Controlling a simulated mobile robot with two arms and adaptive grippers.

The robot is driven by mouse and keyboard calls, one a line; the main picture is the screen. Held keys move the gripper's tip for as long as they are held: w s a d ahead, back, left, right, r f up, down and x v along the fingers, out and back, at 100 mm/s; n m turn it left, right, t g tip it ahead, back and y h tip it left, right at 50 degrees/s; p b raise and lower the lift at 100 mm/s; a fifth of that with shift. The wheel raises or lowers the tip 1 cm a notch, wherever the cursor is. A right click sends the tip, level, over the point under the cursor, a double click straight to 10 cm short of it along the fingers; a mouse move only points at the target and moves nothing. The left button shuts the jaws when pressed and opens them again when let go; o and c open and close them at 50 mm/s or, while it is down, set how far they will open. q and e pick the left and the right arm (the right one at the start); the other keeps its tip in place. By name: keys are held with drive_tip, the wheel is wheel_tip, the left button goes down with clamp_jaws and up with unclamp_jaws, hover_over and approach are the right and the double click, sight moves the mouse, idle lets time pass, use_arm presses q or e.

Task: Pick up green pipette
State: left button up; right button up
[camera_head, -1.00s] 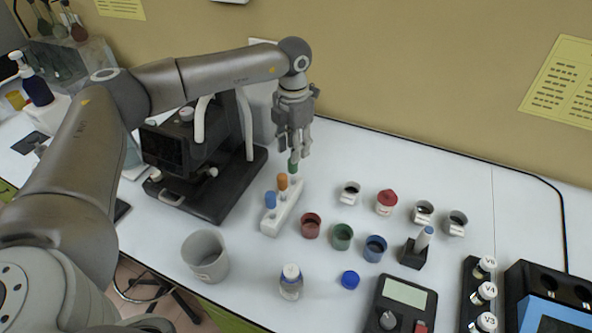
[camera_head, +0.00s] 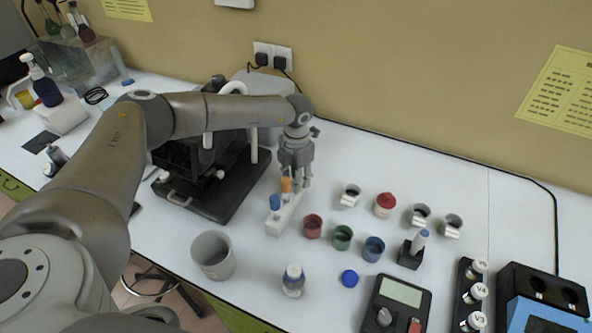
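A white rack (camera_head: 285,215) stands on the bench with a blue pipette (camera_head: 275,202) at its near end and an orange pipette (camera_head: 286,185) behind it. The green pipette (camera_head: 297,183) is at the far end of the rack, mostly hidden by my gripper. My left gripper (camera_head: 297,184) points down at that far end, with its fingers around the green pipette's top. I cannot tell whether the fingers have closed on it. My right gripper is not in view.
A black microscope (camera_head: 235,187) stands left of the rack. Red (camera_head: 312,227), green (camera_head: 342,237) and blue (camera_head: 374,248) cups stand to its right. A grey beaker (camera_head: 213,256) and a small bottle (camera_head: 293,281) stand in front. The bench behind the small jars is clear.

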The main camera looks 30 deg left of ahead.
use_arm(q)
drive_tip(key=c, duration=0.4)
drive_tip(key=shift+r, duration=0.1)
